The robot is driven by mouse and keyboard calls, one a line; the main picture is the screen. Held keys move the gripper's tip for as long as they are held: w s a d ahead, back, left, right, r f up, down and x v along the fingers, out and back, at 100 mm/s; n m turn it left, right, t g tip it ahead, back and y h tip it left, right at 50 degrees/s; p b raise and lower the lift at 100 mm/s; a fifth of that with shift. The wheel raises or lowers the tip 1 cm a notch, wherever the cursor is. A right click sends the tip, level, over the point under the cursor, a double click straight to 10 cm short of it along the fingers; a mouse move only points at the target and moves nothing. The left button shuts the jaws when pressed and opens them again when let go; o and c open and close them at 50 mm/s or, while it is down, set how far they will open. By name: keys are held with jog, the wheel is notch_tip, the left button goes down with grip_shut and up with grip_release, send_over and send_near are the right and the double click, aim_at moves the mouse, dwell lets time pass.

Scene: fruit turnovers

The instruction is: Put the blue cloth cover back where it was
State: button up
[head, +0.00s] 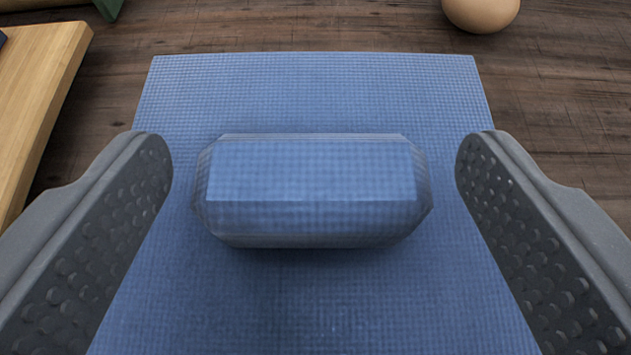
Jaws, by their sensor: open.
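The blue cloth cover (314,80) lies flat in the middle of the head view, with a waffle-like weave. A raised, faceted blue grip or roll (312,172) of the same weave stands up at its middle. My gripper (314,165) is open, with one grey dimpled finger on each side of this raised part. There is a clear gap between each finger and the raised part, so neither touches it. The near edge of the cover runs out of the picture, and what lies beneath the cover is hidden.
A light wooden board (32,90) is at the left edge. A green object (108,8) is partly seen at the top left. A round tan object, perhaps an egg or fruit (481,12), sits at the top right. The dark wooden table (560,90) is bare at the right.

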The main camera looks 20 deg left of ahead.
jog(key=v, duration=1)
jog(key=shift+s+b, duration=0.2)
jog(key=shift+b, duration=0.15)
jog(key=shift+r, duration=0.15)
jog(key=w+d+r+m+t+h, duration=0.1)
jog(key=d+r+h, duration=0.15)
jog(key=r, duration=1.15)
jog(key=w+d+r+m+t+h, duration=0.1)
jog(key=d+r+t+h, duration=0.15)
jog(key=r, duration=1.25)
jog(key=s+a+r, duration=0.4)
jog(key=s+r, duration=0.4)
jog(key=r, duration=0.4)
jog(key=s+a+r+m+y, duration=0.1)
jog(key=s+a+r, duration=0.2)
jog(key=s+r, duration=0.6)
notch_tip(320, 180, up, 3)
jog(key=shift+a+r+m, duration=0.1)
jog(key=shift+a+m, duration=0.2)
jog(key=shift+a, duration=0.1)
